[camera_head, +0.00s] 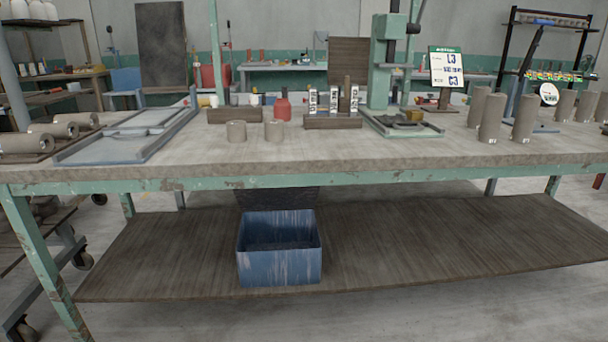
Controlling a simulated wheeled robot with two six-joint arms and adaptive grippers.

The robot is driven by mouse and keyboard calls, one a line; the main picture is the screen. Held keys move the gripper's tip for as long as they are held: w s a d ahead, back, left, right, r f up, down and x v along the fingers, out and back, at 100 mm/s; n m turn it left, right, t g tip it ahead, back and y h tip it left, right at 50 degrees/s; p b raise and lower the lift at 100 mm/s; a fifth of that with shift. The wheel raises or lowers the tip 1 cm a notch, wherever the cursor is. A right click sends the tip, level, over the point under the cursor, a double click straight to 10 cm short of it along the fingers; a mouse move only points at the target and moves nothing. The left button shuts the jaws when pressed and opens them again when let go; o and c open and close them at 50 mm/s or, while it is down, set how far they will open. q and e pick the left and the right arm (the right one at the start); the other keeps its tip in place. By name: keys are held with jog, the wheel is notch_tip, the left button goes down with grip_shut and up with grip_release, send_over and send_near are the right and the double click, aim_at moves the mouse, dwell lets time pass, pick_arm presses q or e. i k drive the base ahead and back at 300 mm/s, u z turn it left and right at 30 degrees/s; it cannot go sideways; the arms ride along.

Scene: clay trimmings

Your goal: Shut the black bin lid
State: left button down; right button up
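A blue, scuffed, open-topped bin (279,267) stands on the wooden lower shelf under the workbench, left of the middle. Its inside looks dark, and I cannot make out contents. A black panel (277,197), which looks like the bin's lid, stands up behind the bin's back edge, so the bin is open. The top of the panel reaches up toward the bench's front rail. The hinge line is too small to tell. Neither of my grippers is in the head view.
The lower shelf (430,240) is bare on both sides of the bin. The bench's green front rail (400,178) runs above it. The benchtop holds grey cylinders (491,118), a blue-grey tray (118,143), a green press (386,60) and a red bottle (283,106).

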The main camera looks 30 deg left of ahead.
aim_at(286, 198)
jog(key=z, duration=0.15)
jog(key=i, duration=0.95)
jog(key=u, duration=0.65)
